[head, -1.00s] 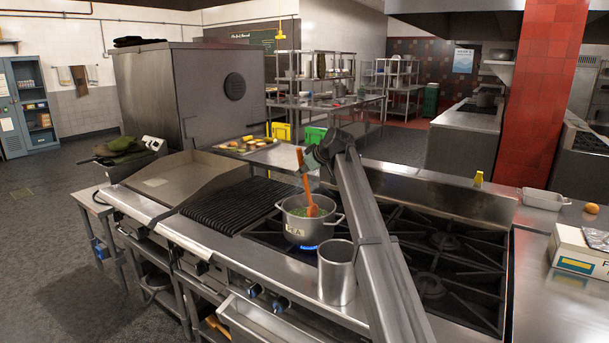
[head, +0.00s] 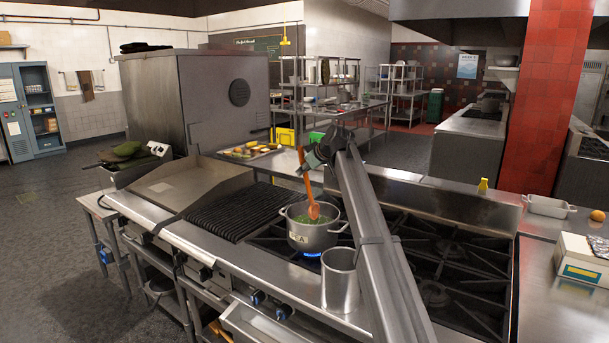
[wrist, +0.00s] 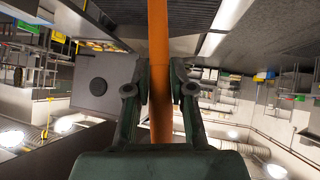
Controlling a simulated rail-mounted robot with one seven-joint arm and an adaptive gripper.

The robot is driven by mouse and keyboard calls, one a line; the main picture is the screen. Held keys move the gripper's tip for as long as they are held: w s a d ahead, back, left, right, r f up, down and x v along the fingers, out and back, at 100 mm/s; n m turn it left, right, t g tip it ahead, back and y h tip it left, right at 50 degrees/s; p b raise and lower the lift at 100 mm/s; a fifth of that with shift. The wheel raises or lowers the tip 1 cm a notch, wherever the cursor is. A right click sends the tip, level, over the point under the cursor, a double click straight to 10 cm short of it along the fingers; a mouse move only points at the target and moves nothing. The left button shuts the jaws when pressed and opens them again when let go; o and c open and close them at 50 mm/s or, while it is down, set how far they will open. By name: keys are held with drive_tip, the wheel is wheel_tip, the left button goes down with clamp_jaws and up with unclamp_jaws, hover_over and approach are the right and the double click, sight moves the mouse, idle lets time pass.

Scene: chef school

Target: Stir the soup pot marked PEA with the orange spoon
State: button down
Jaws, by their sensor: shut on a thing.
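The soup pot (head: 311,238) sits on a lit burner with a blue flame under it. Letters on its side read as "EA", the rest being hard to make out, and green soup shows inside. The orange spoon (head: 309,193) stands tilted in the pot, its lower end in the soup. My gripper (head: 313,160) is above the pot, shut on the upper part of the spoon's handle. In the wrist view, the fingers (wrist: 160,90) close on both sides of the orange handle. My arm hides part of the stove to the right of the pot.
A tall empty-looking metal container (head: 340,280) stands in front of the pot, near the stove's front edge. A ribbed grill (head: 235,211) lies left of the pot. Open burner grates (head: 440,255) are to the right. A tray of food (head: 250,151) stands behind.

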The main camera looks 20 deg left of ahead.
drive_tip(key=shift+r+p, duration=0.85)
drive_tip(key=shift+r, duration=2.9)
